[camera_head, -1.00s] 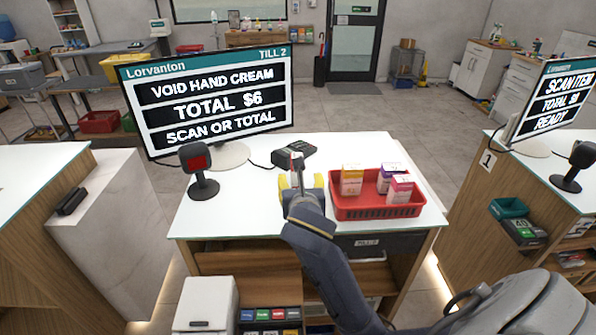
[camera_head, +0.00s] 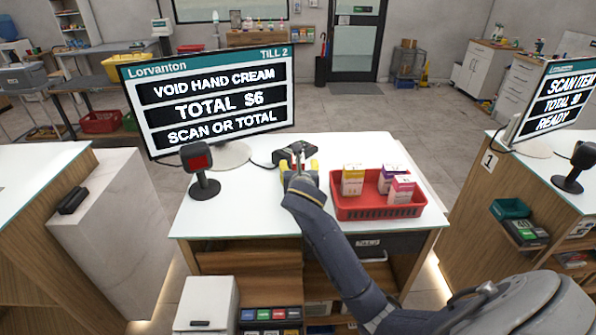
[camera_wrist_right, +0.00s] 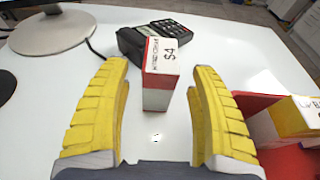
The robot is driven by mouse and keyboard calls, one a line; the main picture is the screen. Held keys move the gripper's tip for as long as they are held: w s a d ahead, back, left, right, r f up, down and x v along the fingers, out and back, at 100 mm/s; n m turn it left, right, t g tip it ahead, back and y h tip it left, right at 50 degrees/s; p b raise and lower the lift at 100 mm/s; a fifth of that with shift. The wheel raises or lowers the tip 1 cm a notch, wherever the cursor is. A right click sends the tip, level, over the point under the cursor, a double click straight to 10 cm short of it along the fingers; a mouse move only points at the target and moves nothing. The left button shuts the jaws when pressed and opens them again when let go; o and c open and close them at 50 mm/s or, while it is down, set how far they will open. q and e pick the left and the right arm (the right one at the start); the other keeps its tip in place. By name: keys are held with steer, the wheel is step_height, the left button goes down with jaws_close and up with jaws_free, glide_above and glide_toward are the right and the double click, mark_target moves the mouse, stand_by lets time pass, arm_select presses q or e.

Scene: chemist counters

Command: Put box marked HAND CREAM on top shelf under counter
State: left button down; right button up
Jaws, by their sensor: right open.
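My right gripper (camera_head: 299,168) is open over the white counter, between the scanner and the red basket. In the right wrist view its yellow fingers (camera_wrist_right: 160,82) stand on either side of an upright white and red box (camera_wrist_right: 160,75) with "$4" on its top, with gaps to both. The print on its side is too small to read, so I cannot tell whether it says HAND CREAM. In the head view the gripper mostly hides this box. Under the counter, a wooden shelf (camera_head: 245,262) shows at the front. My left gripper is not in view.
A red basket (camera_head: 378,211) with several boxes stands right of the gripper. A black card reader (camera_wrist_right: 170,29) is just behind the upright box. A scanner (camera_head: 203,185) and till screen (camera_head: 205,95) reading "VOID HAND CREAM" are to the left. A drawer (camera_head: 368,243) is under the counter.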

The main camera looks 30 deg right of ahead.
steer(key=shift+x, duration=1.8)
steer(key=shift+c, duration=0.2)
jaws_close()
